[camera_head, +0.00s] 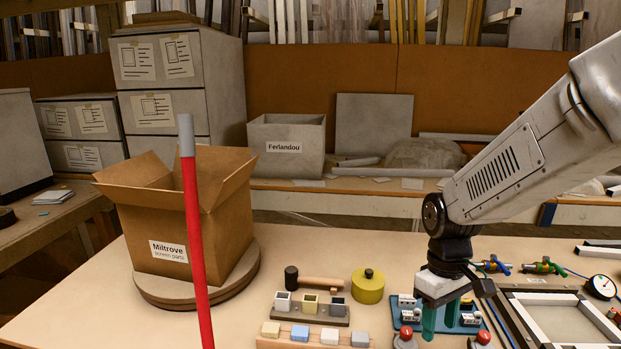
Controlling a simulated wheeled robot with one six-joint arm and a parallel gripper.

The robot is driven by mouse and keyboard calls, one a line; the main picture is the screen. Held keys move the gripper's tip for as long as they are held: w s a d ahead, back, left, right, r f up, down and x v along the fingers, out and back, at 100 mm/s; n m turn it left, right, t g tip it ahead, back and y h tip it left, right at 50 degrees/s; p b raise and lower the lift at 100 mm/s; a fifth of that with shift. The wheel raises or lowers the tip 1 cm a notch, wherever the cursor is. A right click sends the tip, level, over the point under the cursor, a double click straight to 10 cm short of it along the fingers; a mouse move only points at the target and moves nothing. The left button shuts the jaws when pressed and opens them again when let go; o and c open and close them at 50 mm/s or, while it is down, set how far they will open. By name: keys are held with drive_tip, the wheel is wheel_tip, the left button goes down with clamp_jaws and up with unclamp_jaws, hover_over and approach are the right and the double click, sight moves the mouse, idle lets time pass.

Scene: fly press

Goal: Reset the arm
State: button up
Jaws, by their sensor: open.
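My arm comes in from the right edge and bends down at the wrist. My gripper (441,322) points downward with its two teal fingers apart, and nothing shows between them. It is over or just in front of a blue board with small white blocks (408,311) and red-topped round parts (404,337). I cannot tell whether the fingertips touch the board. A red pole with a grey tip (193,235) stands upright in the left foreground; its lower end is out of view.
An open cardboard box (207,232) sits on a round turntable (247,274). A mallet (312,282), a yellow round tin (368,286), a rack of small blocks (310,309) and a grey frame (516,295) lie around the gripper. The front left tabletop (85,305) is clear.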

drive_tip(key=s+d+r+m+t, duration=0.1)
drive_tip(key=s+r+m, duration=0.1)
drive_tip(key=s+r, duration=0.4)
drive_tip(key=s+d+r+m+t, duration=0.1)
drive_tip(key=s+r+m+t, duration=0.1)
drive_tip(key=s+r, duration=0.5)
drive_tip(key=s+m, duration=0.1)
drive_tip(key=s, duration=0.3)
drive_tip(key=shift+s+r+m, duration=0.25)
drive_tip(key=shift+s+m, duration=0.05)
drive_tip(key=shift+s, duration=0.1)
drive_tip(key=shift+d, duration=0.1)
